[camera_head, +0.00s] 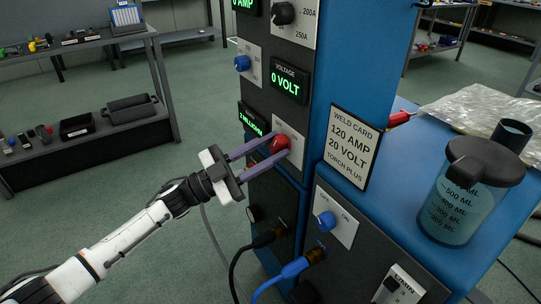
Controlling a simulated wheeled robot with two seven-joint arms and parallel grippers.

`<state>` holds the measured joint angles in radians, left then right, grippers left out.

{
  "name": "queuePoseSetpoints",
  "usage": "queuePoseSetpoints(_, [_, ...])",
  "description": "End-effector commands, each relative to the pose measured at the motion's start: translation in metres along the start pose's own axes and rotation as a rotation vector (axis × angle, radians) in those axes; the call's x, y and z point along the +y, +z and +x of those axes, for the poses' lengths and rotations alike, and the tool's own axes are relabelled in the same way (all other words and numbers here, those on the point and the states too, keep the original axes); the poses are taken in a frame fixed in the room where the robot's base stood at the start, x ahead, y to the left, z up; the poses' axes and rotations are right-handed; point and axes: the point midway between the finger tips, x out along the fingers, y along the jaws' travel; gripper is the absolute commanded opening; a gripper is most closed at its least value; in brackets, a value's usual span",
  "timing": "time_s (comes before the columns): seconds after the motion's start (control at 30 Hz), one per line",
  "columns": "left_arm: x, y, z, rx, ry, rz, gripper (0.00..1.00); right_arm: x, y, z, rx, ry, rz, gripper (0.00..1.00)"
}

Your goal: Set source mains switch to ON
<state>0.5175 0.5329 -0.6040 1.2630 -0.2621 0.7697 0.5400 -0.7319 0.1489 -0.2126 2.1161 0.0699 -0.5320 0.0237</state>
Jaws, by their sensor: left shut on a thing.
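The welder's source cabinet (341,120) is a blue upright with a dark front panel. A red knob (279,143) sits on a white plate on that panel, below the green "0 VOLT" display (288,83). My left gripper (268,150) comes in from the left, with its purple fingers around the red knob, shut on it. The knob's lettering is too small or hidden to read. A blue knob (326,221) on a white plate sits lower on the front. My right gripper is not in view.
A card (352,147) reads "120 AMP 20 VOLT". A lidded beaker (464,195) of bluish liquid stands on the blue top at right. Black and blue cables (291,269) plug in low. A shelf rack (84,135) stands at left; the floor between is clear.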

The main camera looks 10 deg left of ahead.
Motion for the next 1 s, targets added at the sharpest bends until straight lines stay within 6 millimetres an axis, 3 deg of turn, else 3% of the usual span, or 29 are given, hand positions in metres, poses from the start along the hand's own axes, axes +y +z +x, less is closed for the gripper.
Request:
queuePoseSetpoints(0.4, [-0.0015,0.0012,-0.0011,-0.003,0.096,0.227,0.06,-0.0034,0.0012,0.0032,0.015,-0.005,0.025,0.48])
queuePoseSetpoints(1.0, [-0.0017,0.0005,-0.0006,-0.002,0.118,0.279,0.06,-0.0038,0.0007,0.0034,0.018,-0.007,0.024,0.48])
